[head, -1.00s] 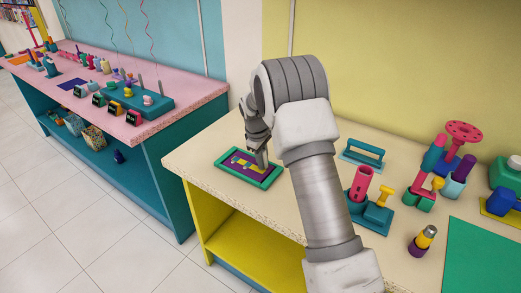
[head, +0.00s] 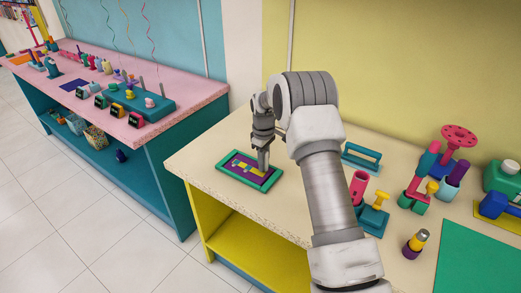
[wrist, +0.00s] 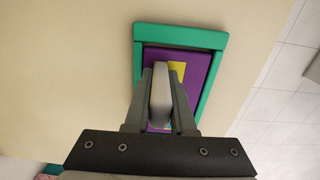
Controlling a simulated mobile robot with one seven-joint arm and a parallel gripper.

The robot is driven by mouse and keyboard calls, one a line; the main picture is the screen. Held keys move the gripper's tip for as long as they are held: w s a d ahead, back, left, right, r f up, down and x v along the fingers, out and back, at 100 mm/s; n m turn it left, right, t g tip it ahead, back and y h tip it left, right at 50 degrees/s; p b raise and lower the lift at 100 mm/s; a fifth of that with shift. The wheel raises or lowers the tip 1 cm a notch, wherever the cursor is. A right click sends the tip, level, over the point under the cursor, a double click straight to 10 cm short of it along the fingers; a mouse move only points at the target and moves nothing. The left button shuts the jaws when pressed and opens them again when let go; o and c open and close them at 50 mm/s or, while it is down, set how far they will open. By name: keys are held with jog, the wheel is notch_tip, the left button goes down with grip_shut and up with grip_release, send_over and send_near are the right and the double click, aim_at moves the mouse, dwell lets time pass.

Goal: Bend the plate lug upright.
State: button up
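The plate is a purple panel (head: 238,162) with yellow parts, set in a green frame (head: 222,167) on the near left of the cream table. It also shows in the wrist view as a purple panel (wrist: 197,66) with a yellow patch (wrist: 178,70). My gripper (head: 263,163) points down over the right part of the plate. In the wrist view its two fingers are closed on a flat light grey piece (wrist: 160,98) that stands between them. Its lower end and any contact with the plate are unclear. My fingers hide part of the panel, and I cannot make out the lug's angle.
On the cream table (head: 300,195), a teal handled piece (head: 362,157) and several coloured fixtures (head: 375,218) stand to the right. A green mat (head: 480,262) lies at the front right. A pink-topped bench (head: 190,98) stands to the left across a gap.

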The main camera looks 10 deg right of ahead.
jog(key=shift+o, duration=0.7)
jog(key=shift+r, duration=0.1)
jog(key=shift+s+a+r+p, duration=0.15)
jog(key=shift+r+p, duration=0.3)
jog(key=shift+r, duration=0.5)
jog(key=shift+s+a+r+p, duration=0.2)
jog(key=shift+r+p, duration=0.3)
jog(key=shift+r, duration=0.4)
jog(key=shift+s+a+r+p, duration=0.15)
jog(key=shift+r+p, duration=0.3)
jog(key=shift+r, duration=0.5)
